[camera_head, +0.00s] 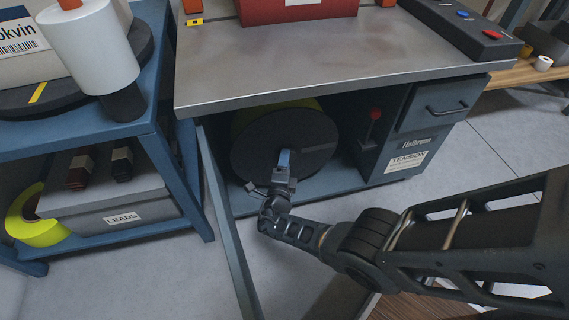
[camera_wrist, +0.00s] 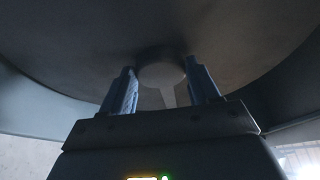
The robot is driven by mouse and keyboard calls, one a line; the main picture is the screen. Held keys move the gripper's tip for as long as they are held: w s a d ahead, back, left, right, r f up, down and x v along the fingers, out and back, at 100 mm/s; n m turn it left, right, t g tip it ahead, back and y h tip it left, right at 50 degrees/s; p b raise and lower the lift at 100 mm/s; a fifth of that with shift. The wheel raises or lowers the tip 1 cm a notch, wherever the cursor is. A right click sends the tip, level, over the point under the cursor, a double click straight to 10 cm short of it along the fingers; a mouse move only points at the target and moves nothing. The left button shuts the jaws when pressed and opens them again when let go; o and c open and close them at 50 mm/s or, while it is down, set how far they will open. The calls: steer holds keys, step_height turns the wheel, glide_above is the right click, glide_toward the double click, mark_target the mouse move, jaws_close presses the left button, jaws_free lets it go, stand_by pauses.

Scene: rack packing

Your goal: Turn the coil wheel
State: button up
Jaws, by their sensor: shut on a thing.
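The coil wheel (camera_head: 262,143) is a large dark disc standing upright under the metal bench, with a yellow band showing behind its top edge. My gripper (camera_head: 284,160) reaches in under the bench at the wheel's face. In the wrist view the wheel (camera_wrist: 70,40) fills the upper picture. The fingers' exact contact is partly hidden by the dim light.
The bench top (camera_head: 320,60) overhangs the wheel. A drawer unit (camera_head: 412,135) with a red-knobbed lever (camera_head: 375,115) and a TENSION label stands right of it. A blue shelf (camera_head: 165,130) with a LEADS box (camera_head: 110,205) stands close on the left. Grey floor is free in front.

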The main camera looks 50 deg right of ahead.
stand_by(0.4)
steer(key=o, duration=1.5)
steer(key=p+v, duration=0.2)
steer(key=v, duration=0.5)
steer(key=shift+s+a, duration=0.3)
steer(key=shift+f, duration=0.1)
